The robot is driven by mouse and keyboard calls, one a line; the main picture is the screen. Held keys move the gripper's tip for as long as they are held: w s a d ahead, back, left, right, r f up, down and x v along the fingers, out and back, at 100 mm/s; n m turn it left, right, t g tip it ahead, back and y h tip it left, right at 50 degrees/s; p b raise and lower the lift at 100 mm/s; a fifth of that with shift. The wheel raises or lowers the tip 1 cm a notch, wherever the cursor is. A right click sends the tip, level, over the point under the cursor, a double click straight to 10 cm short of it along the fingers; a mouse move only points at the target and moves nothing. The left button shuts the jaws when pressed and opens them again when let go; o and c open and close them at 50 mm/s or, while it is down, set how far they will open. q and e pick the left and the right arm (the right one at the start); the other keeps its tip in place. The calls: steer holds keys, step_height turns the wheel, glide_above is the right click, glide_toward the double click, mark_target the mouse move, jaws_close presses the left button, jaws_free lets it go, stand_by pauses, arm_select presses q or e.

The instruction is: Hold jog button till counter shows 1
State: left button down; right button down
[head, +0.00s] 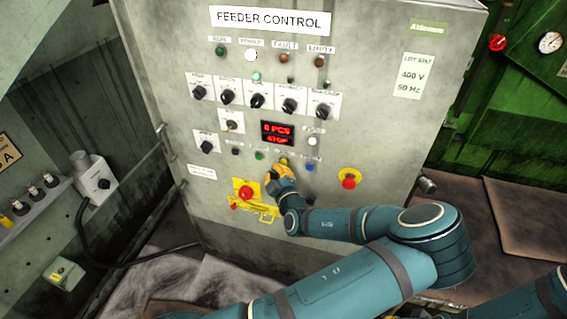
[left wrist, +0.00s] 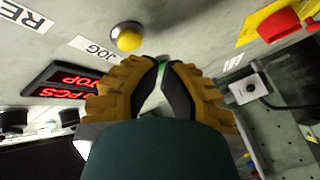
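The feeder control panel (head: 225,130) fills the middle of the head view. The yellow jog button (left wrist: 128,37) shows in the left wrist view beside its JOG label (left wrist: 92,48); in the head view the button (head: 284,161) is just above my left gripper (head: 281,176). The left gripper's fingertips (left wrist: 164,64) are close together with nothing visible held. They are near the panel, off to one side of the button and seemingly apart from it. The red counter display (head: 277,133) reads PCS above STOP; its digit looks like 0 but is blurred. My right gripper is out of view.
A red emergency button (head: 246,193) and another red knob (head: 348,182) sit low on the panel. Several black rotary switches (head: 257,101) are above. A green button (head: 259,155) is left of the jog button. Green machinery (head: 470,120) stands right.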

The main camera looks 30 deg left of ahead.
arm_select(q)
steer(key=shift+w, duration=0.2)
stand_by(0.5)
steer(key=shift+w+a, duration=0.15)
steer(key=shift+w, duration=0.1)
